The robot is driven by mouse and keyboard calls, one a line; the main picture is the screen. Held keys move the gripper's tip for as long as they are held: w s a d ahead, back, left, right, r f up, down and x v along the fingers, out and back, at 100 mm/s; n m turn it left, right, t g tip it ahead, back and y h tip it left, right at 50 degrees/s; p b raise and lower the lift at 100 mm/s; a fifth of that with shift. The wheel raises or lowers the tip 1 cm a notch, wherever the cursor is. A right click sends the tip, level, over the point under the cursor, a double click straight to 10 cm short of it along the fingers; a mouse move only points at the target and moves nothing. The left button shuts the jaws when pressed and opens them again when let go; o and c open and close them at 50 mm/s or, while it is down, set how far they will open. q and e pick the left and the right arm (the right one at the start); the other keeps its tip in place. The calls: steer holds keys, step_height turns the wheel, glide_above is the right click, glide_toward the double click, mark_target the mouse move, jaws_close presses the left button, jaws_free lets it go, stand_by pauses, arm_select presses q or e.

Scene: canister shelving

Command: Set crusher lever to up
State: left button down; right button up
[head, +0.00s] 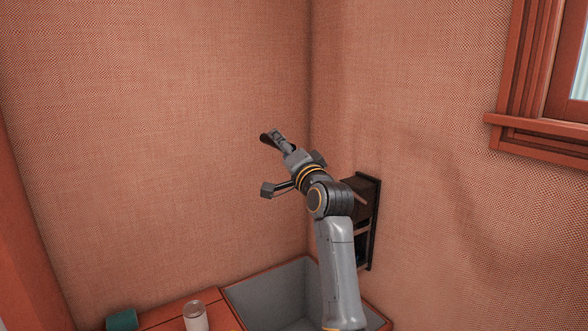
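The crusher, a dark narrow unit (374,215), is mounted on the right wall near the corner. My arm covers much of its left side. A short thin brownish bar (360,199) shows on its upper part, just right of my wrist; I cannot tell for sure that it is the lever or which way it is set. My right gripper (267,164) is left of the crusher, in front of the wall corner. Its fingers are spread wide, pointing left, with nothing between them. My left gripper is not in view.
A grey open bin (265,297) with a reddish rim stands below the crusher. A pale canister (195,316) and a dark green object (122,319) are on the reddish surface at the bottom left. A window frame (535,130) is at the upper right. The left wall is bare.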

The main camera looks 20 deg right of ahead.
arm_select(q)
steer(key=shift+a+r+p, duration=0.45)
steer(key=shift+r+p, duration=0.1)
arm_select(e)
steer(key=s+a, duration=0.3)
steer(key=s, duration=1)
steer(key=shift+s+a+f, duration=0.15)
steer(key=shift+s+a, duration=0.05)
